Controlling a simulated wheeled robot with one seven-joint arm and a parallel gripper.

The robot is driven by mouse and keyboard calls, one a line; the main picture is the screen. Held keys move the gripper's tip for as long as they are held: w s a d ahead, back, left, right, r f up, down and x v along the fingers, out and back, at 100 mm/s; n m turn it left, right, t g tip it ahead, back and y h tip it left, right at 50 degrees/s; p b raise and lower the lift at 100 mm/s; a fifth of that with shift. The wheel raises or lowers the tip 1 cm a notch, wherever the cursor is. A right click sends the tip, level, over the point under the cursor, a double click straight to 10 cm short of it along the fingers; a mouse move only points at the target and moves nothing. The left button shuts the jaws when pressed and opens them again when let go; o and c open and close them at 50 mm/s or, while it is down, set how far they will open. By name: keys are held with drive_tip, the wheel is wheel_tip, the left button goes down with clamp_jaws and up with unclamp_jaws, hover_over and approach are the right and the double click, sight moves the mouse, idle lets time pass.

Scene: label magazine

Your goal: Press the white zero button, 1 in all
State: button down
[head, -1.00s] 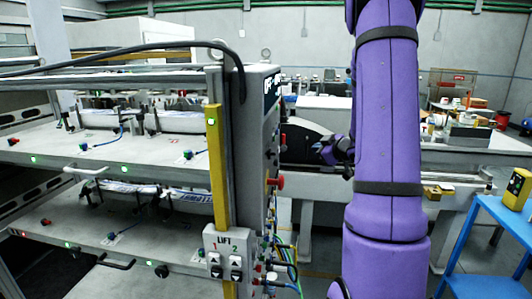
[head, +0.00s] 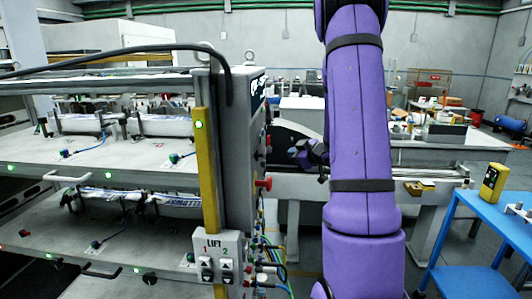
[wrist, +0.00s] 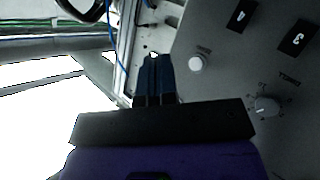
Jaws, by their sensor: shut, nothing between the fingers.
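In the wrist view a round white button (wrist: 196,62) sits on the grey control panel (wrist: 225,75), with a small label beside it that is too blurred to read. My gripper (wrist: 154,58) is shut and empty, its dark blue fingers side by side, left of the white button in the picture. I cannot tell how far the fingertips are from the panel. In the head view my gripper (head: 303,152) is right of the machine's end panel (head: 241,150). The white button cannot be made out there.
A red button (head: 264,183) sticks out from the machine's end. The lift switch box (head: 216,259) and cables are below. A blue table (head: 470,245) stands at right.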

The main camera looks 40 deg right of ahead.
drive_tip(key=shift+w+a, duration=1.75)
drive_tip(key=shift+w, duration=0.3)
idle(0.6)
drive_tip(key=shift+w+a, duration=0.25)
drive_tip(key=shift+w, duration=0.05)
drive_tip(key=shift+w+a, duration=0.3)
idle(0.8)
idle(0.4)
drive_tip(key=shift+s+d, duration=0.55)
drive_tip(key=shift+s, duration=0.05)
drive_tip(key=shift+s+d, duration=0.1)
drive_tip(key=shift+s+d, duration=1.5)
drive_tip(key=shift+s, duration=0.3)
